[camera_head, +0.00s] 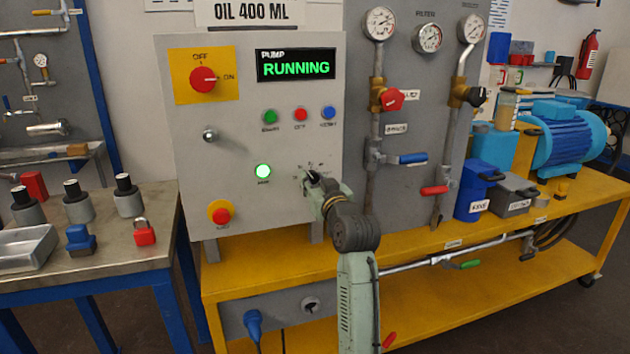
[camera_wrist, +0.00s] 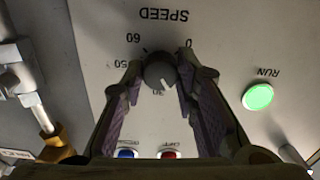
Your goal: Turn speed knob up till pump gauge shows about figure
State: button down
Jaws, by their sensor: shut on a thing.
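The speed knob (camera_wrist: 158,74) is dark and round with a pale pointer mark, below the word SPEED, in the upside-down wrist view. My gripper (camera_wrist: 160,80) has its fingers on both sides of the knob and is shut on it. In the head view my gripper (camera_head: 318,188) is at the lower right of the grey control panel (camera_head: 240,150) and mostly hides the knob. Round white gauges stand at the top: a left gauge (camera_head: 380,23), a middle gauge (camera_head: 428,38) under a FILTER label and a right gauge (camera_head: 472,28). Their needle readings are too small to tell.
The pump display (camera_head: 296,66) reads RUNNING and the green run lamp (camera_head: 263,171) is lit. A red emergency button (camera_head: 220,212) is at lower left. A blue-handled valve (camera_head: 410,158) and pipes stand right of my gripper. The yellow bench (camera_head: 270,262) lies below.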

jog(key=shift+r+m+p, duration=0.15)
jog(key=shift+m+p, duration=0.2)
jog(key=shift+m, duration=0.95)
jog(key=c, duration=1.2)
grip_release()
jog(key=shift+c, duration=0.2)
jog(key=shift+s, duration=0.1)
jog(key=v, duration=1.2)
